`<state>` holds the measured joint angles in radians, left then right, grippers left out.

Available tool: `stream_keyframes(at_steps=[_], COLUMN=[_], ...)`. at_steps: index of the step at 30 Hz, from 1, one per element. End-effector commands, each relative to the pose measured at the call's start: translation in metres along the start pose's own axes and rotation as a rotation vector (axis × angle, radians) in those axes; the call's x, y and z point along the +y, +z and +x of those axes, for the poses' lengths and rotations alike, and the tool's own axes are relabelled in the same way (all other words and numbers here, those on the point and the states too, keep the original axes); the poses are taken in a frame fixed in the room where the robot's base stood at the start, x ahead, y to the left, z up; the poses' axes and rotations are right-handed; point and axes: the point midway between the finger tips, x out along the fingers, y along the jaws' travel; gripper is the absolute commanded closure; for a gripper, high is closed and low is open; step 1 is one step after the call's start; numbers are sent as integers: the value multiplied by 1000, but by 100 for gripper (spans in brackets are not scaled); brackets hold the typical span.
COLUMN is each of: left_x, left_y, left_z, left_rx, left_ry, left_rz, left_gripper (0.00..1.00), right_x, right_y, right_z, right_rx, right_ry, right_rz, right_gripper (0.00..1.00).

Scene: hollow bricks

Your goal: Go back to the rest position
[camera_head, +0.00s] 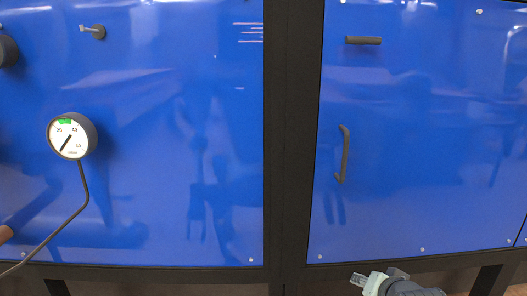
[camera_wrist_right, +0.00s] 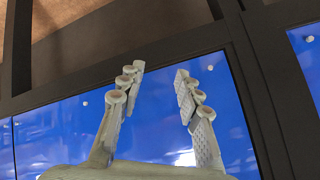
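My right gripper (camera_head: 360,280) shows at the bottom of the head view, just below the lower edge of the right blue panel (camera_head: 430,160). In the right wrist view its two pale jointed fingers (camera_wrist_right: 158,78) stand apart with nothing between them, so it is open and empty. The blue panel and its dark frame (camera_wrist_right: 240,75) lie behind the fingers. My left gripper is not in view.
The left blue panel (camera_head: 190,150) carries a round gauge (camera_head: 68,137) with a cable (camera_head: 62,225) and a small lever (camera_head: 92,31). The right panel has a curved handle (camera_head: 343,153) and a short bar (camera_head: 363,41). A dark post (camera_head: 291,140) separates them.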

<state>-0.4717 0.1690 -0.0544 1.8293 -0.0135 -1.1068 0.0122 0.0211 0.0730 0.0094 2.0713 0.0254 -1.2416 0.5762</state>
Motion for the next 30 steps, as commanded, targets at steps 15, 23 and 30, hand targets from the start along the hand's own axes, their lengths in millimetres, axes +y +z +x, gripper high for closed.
stream_keyframes(at_steps=[15, 23, 30], left_x=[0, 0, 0], left_y=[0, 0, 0], left_z=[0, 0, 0], left_rx=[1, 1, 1], left_ry=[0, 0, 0], left_rz=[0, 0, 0], left_gripper=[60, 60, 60], right_x=[201, 223, 222], right_y=[290, 321, 320], right_z=[3, -9, -9], right_rx=[-521, -584, -583], right_ry=[187, 186, 186], right_rz=[-634, -706, -704], right_gripper=[66, 66, 66])
